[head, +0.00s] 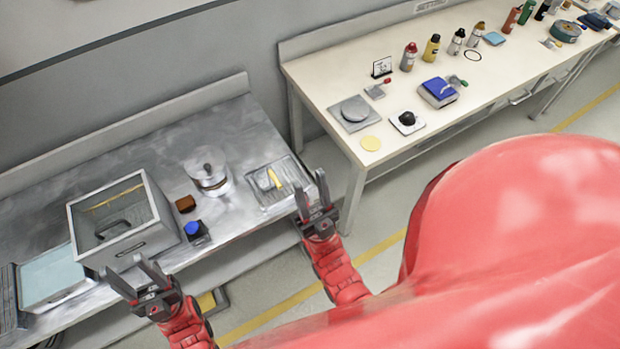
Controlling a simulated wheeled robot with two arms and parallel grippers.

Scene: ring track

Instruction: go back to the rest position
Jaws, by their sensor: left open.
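My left gripper (122,266) is in front of the metal table, near the lower front of a grey glass-topped box. Its two fingers are spread apart with nothing between them. My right gripper (309,180) is near the right end of the metal table, beside a grey tray with a yellow item. Its fingers point up, stand apart and hold nothing. Both red forearms reach up from the bottom of the picture. A large red part of my own body fills the lower right.
The metal table (140,150) carries the glass-topped box (125,220), a silver pot (208,172), a blue-topped item (194,229) and the tray (277,182). A cream bench (330,80) behind holds several bottles and small items. Floor (385,215) shows between table and bench.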

